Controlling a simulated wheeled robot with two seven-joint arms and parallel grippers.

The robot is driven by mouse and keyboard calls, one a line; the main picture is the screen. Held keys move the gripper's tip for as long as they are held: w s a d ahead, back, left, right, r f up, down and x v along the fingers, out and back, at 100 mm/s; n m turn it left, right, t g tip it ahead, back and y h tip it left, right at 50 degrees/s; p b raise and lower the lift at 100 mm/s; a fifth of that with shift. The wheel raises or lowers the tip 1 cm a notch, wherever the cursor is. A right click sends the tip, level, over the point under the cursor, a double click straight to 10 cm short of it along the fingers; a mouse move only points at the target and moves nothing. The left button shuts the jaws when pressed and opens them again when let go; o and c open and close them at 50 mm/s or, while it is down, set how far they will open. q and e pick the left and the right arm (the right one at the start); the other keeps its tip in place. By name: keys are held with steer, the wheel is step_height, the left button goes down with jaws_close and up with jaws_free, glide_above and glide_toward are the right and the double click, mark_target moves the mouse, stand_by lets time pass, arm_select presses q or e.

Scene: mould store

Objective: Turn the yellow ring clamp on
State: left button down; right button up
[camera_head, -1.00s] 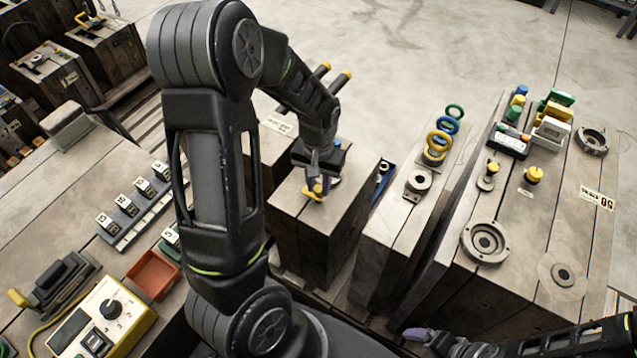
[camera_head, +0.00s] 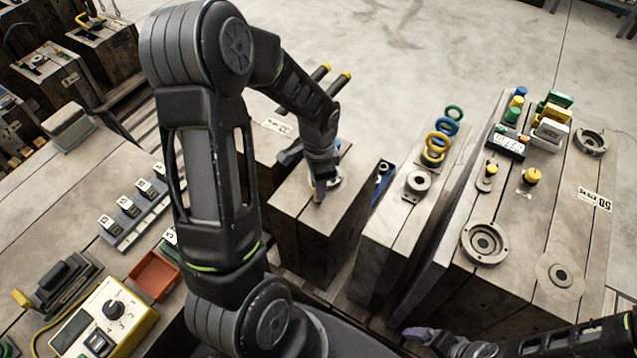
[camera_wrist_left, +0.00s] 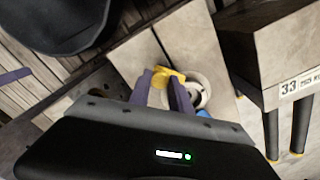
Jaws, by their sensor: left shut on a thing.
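The yellow ring clamp (camera_wrist_left: 166,77) sits between my left gripper's purple fingers in the left wrist view, beside a pale metal ring (camera_wrist_left: 197,90) on the top of a wooden block. My left gripper (camera_wrist_left: 161,94) is shut on the clamp. In the head view my left gripper (camera_head: 318,190) points down at the block top (camera_head: 297,200), and its wrist and fingers hide most of the clamp. My right gripper (camera_head: 420,333) shows only in part at the bottom edge, away from the clamp; its jaw state is unclear.
Another block to the right carries green, blue and yellow rings (camera_head: 437,145) and a round metal fitting (camera_head: 418,183). A larger block further right holds flanges (camera_head: 484,243) and yellow knobs (camera_head: 532,176). A bench at left holds an orange tray (camera_head: 155,276) and a yellow control box (camera_head: 104,322).

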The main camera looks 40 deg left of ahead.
arm_select(q)
steer(key=m+p, duration=0.1)
steer(key=m, duration=0.3)
steer(key=shift+m, duration=0.3)
stand_by(0.4)
steer(key=c, duration=1.2)
jaws_free()
step_height(320, 180, up, 8)
steer(key=shift+f+p, duration=0.1)
steer(key=shift+p, duration=0.35)
